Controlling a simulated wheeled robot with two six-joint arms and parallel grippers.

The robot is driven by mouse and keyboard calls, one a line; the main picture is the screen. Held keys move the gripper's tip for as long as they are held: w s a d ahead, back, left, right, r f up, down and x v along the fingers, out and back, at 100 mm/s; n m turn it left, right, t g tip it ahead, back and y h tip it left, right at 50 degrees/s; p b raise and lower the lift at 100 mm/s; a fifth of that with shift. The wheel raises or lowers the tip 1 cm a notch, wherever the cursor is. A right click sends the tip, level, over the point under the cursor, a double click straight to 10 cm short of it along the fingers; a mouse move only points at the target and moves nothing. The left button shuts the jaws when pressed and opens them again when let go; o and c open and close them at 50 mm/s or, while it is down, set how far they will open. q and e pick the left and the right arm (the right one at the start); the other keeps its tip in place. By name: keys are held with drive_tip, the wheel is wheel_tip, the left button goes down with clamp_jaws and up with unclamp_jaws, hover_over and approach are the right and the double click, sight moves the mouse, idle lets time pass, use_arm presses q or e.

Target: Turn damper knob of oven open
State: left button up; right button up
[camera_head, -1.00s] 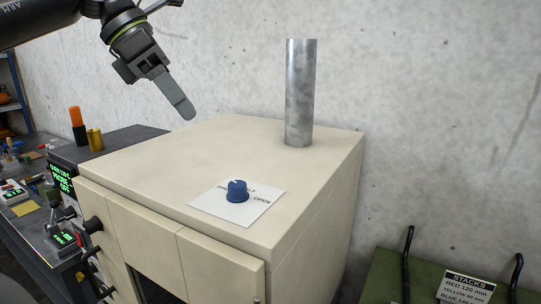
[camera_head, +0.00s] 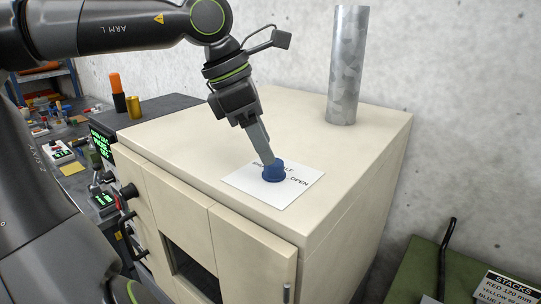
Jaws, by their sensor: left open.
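The blue damper knob (camera_head: 274,172) sits on a white label card (camera_head: 291,191) on top of the cream oven (camera_head: 343,182). The word OPEN is readable at the card's right, and part of another word shows behind the knob. My left gripper (camera_head: 265,158) comes down from the upper left, with its fingertips at the knob's top left side. Only one finger shows clearly from this angle; I cannot tell if it touches the knob. The knob's pointer mark is hidden. My right gripper is not in view.
A grey metal pipe (camera_head: 346,70) stands at the back of the oven top. An orange and black cylinder (camera_head: 117,92) and a brass cylinder (camera_head: 134,107) stand on a dark unit to the left. A green surface (camera_head: 416,272) with a stacks sign (camera_head: 508,287) is at lower right.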

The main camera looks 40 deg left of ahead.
sight(274, 169)
use_arm(q)
drive_tip(key=x, duration=0.2)
drive_tip(key=shift+d+f, duration=0.1)
drive_tip(key=shift+f, duration=0.15)
drive_tip(key=shift+w+d+f, duration=0.1)
drive_tip(key=shift+w+f, duration=0.15)
drive_tip(key=shift+f, duration=0.5)
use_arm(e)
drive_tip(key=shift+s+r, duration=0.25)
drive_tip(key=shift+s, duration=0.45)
